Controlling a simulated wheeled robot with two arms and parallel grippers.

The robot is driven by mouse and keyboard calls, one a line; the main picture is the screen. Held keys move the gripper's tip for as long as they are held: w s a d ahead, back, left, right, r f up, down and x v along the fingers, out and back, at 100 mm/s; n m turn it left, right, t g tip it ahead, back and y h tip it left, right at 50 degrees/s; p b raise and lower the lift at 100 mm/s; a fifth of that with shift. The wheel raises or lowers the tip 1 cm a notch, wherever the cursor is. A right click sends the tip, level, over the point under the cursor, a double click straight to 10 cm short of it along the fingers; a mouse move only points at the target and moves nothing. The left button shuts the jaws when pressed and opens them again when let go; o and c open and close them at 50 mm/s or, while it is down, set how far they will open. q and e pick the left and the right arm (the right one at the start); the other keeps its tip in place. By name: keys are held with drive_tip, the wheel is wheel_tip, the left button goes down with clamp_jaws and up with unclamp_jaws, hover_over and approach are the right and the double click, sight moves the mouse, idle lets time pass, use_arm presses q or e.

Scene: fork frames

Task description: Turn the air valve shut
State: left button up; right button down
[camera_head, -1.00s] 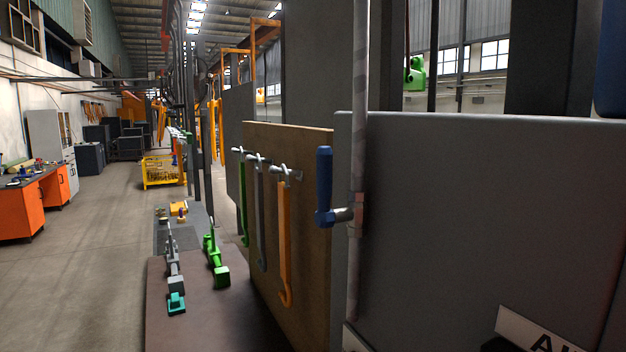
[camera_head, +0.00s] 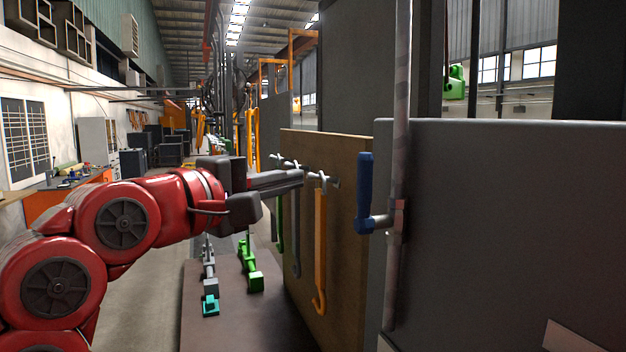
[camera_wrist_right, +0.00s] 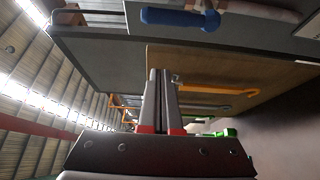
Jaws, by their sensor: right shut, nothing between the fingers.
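The air valve's blue handle (camera_head: 365,190) stands upright, beside and roughly parallel to the vertical grey pipe (camera_head: 402,90). A short stem joins it to a reddish fitting (camera_head: 400,217) on the pipe. My right gripper (camera_head: 301,178) is shut and empty, left of the handle and apart from it, in front of the hook board. In the right wrist view the shut fingers (camera_wrist_right: 160,78) point up the picture. The blue handle (camera_wrist_right: 180,18) lies beyond them near the top edge. My left gripper is not in view.
A brown board (camera_head: 345,240) with hanging tools, one an orange hook (camera_head: 320,250), stands left of the pipe. A grey panel (camera_head: 500,220) is behind and right of it. Green (camera_head: 250,275) and grey tools lie on a low bench. The aisle at left is open.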

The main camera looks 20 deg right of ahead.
sight(364, 194)
drive_tip(key=d+p, duration=0.5)
drive_tip(key=d, duration=0.3)
drive_tip(key=shift+d, duration=0.35)
drive_tip(key=shift+w+f, duration=0.1)
